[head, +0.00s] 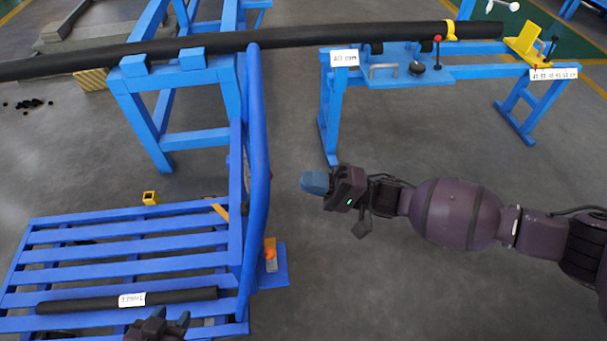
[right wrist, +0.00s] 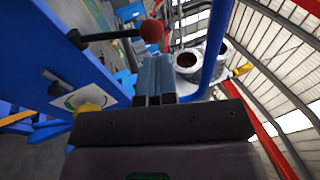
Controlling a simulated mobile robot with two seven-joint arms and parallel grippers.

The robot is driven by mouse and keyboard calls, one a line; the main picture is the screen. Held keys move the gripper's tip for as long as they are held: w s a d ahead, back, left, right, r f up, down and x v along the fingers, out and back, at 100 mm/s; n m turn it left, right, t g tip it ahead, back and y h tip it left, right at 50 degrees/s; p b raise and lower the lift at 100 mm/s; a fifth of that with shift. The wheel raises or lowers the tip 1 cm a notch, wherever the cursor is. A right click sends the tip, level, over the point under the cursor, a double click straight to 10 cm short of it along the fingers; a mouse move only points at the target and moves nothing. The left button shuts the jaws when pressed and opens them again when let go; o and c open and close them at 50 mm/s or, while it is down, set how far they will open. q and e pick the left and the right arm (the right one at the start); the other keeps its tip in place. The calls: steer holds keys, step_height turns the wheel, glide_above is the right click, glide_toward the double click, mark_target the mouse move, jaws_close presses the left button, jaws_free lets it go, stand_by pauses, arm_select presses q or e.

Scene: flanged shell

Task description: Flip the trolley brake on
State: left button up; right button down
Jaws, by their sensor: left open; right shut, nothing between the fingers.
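The blue slatted trolley (head: 130,262) stands at the left in the head view, with its tall blue push handle (head: 255,150) on its right side. An orange brake lever (head: 269,249) stands on a small blue plate at the foot of that handle. My right gripper (head: 314,183) is shut and empty, in the air to the upper right of the lever and apart from it. Its closed blue fingers show in the right wrist view (right wrist: 153,78). My left gripper (head: 170,318) is open at the bottom edge, just below a labelled black bar; most of it is cut off.
The labelled black bar (head: 80,303) lies on the trolley slats. A long black shaft (head: 300,37) crosses blue stands behind. A red-knobbed lever (head: 437,40) is on the right stand. Grey floor (head: 330,270) right of the brake is clear.

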arm_select(q)
steer(key=shift+s+a+f, duration=0.15)
steer(key=shift+a, duration=0.15)
arm_select(e)
steer(key=v, duration=0.8)
steer(key=shift+d+r, duration=0.2)
steer(key=shift+d, duration=0.2)
arm_select(q)
steer(key=shift+d, duration=0.1)
